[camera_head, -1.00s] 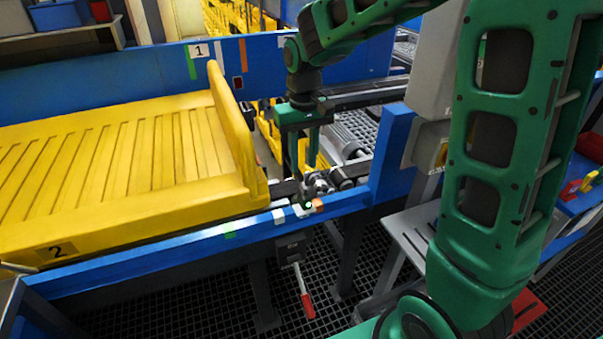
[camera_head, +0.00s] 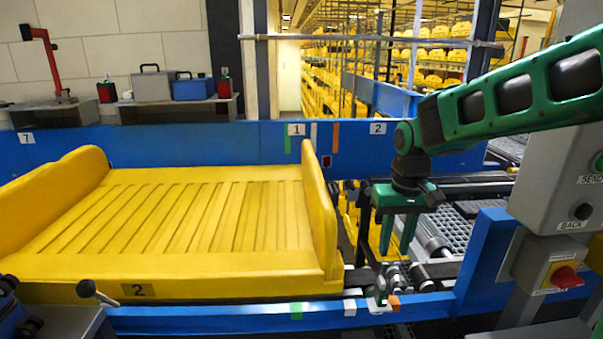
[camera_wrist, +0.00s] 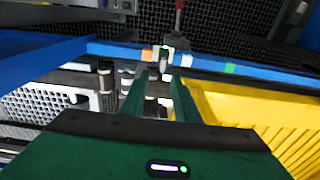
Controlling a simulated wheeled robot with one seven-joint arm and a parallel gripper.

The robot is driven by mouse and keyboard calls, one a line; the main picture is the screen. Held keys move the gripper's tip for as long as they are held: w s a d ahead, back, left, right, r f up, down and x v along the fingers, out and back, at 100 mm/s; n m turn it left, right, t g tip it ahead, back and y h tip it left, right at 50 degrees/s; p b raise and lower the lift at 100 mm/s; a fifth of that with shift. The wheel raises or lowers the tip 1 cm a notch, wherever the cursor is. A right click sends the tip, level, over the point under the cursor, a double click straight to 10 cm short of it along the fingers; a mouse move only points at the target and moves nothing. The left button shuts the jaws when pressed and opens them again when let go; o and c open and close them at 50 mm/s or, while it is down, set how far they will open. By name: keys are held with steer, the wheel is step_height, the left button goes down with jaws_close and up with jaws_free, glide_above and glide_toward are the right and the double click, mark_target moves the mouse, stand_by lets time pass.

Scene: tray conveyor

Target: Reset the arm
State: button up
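My gripper (camera_head: 395,254) is green and hangs downward from my arm at the right of the head view. Its two fingers stand apart with nothing between them. It is above the conveyor gap, just right of the yellow tray (camera_head: 220,215) marked 2. Below the fingers is a small metal stop fixture (camera_head: 381,292) on the blue front rail, beside an orange mark. In the wrist view, the open fingers (camera_wrist: 158,80) point toward the rail and fixture (camera_wrist: 163,58). Whether a fingertip touches the fixture is not clear.
A grey control box (camera_head: 560,190) with SEND and BACK buttons and a red knob (camera_head: 566,277) stands close right of my gripper. The blue back rail (camera_head: 90,150) runs behind the tray. Toolboxes (camera_head: 193,88) sit on a shelf beyond.

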steer(key=s+d+m, duration=0.2)
steer(key=s+d, duration=0.3)
steer(key=s, duration=0.4)
steer(key=s+d+f+m, duration=0.1)
steer(key=s+d+m, duration=0.1)
steer(key=s+d, duration=0.3)
steer(key=s+d+m, duration=0.2)
steer(key=s+d, duration=0.3)
steer(key=s, duration=0.7)
steer(key=shift+s+d+f+g, duration=0.3)
steer(key=shift+s+g, duration=0.1)
steer(key=shift+w+f, duration=0.25)
steer(key=shift+w, duration=0.4)
